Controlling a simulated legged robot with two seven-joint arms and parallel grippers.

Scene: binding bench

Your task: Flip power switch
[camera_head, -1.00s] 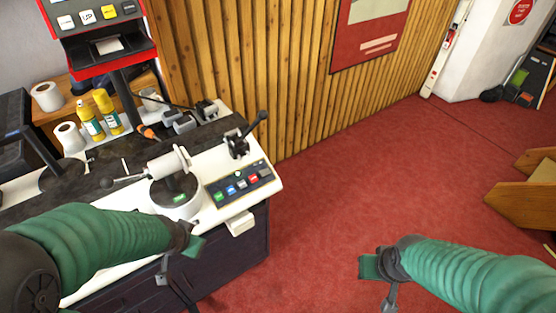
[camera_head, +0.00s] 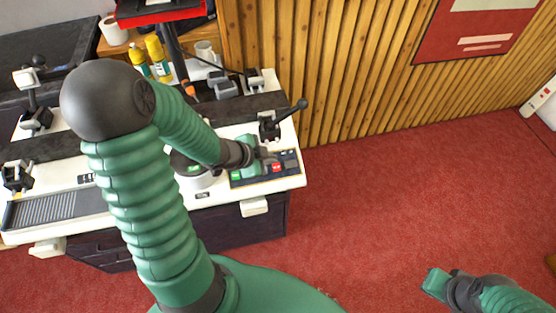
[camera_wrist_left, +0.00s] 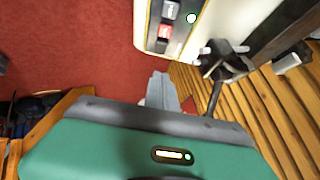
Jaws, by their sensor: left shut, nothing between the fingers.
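The control panel (camera_head: 285,163) is a dark strip with several coloured switches at the right end of the white bench. A red switch (camera_head: 276,167) shows on it; I cannot tell which switch is the power switch. My left gripper (camera_head: 251,146) is shut and empty over the panel, hiding part of it. I cannot tell whether it touches.
A black-handled lever (camera_head: 271,128) stands just behind the panel, near my left gripper. Yellow bottles (camera_head: 157,58) and a white roll (camera_head: 114,30) stand at the back. A slatted wood wall (camera_head: 350,70) runs behind. The red carpet (camera_head: 400,190) to the right is clear.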

